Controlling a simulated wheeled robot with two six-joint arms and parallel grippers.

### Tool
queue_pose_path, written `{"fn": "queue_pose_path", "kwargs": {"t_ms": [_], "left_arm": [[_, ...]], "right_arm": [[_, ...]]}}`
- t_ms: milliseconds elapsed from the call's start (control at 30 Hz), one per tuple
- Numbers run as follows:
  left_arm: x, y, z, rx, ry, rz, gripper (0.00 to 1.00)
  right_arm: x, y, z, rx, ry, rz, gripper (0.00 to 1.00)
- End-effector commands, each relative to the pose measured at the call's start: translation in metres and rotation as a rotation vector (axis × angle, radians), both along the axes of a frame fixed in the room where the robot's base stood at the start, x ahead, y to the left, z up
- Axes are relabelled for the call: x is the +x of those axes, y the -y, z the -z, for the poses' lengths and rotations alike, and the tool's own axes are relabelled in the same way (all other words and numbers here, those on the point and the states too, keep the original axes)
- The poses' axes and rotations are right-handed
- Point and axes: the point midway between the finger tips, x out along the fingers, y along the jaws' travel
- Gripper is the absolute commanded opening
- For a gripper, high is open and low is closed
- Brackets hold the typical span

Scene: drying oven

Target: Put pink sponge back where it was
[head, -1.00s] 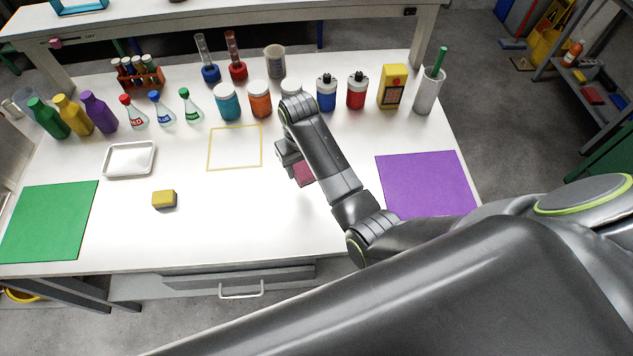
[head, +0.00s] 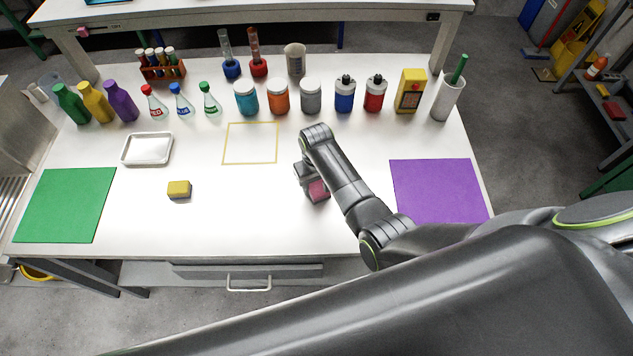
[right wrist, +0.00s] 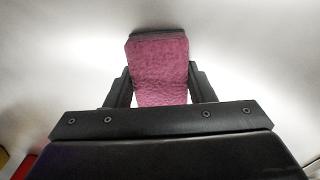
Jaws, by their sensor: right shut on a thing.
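The pink sponge (head: 318,191) is in my right gripper (head: 309,184), over the white table between the yellow outlined square (head: 250,143) and the purple mat (head: 438,190). In the right wrist view the sponge (right wrist: 158,68) sits between the two fingers of my right gripper (right wrist: 160,82), with a dark layer along its far edge. I cannot tell whether it touches the table. My left gripper is not in view.
A yellow sponge (head: 178,189) lies on the left, in front of a metal tray (head: 147,149). A green mat (head: 65,205) is at the far left. Bottles, flasks and jars line the back. The table's front middle is clear.

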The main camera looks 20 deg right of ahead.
Motion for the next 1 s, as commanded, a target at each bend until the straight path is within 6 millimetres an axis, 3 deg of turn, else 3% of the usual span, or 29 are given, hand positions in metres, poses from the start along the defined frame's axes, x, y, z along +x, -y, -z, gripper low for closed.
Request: {"fn": "queue_pose_path", "kwargs": {"t_ms": [133,167,300,700,1000], "left_arm": [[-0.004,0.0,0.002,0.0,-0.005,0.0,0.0],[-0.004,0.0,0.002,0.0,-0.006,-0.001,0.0],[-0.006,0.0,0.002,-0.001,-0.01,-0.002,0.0],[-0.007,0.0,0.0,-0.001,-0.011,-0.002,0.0],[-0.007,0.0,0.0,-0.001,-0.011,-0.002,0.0]], "right_arm": [[0.0,0.0,0.004,0.0,-0.001,0.0,0.28],[0.0,0.0,0.003,0.0,0.0,0.0,0.52],[0.0,0.0,0.003,0.0,0.0,0.0,0.7],[0.001,0.0,-0.004,0.0,0.002,0.0,0.71],[0.002,0.0,-0.048,0.001,0.005,-0.001,0.71]]}}
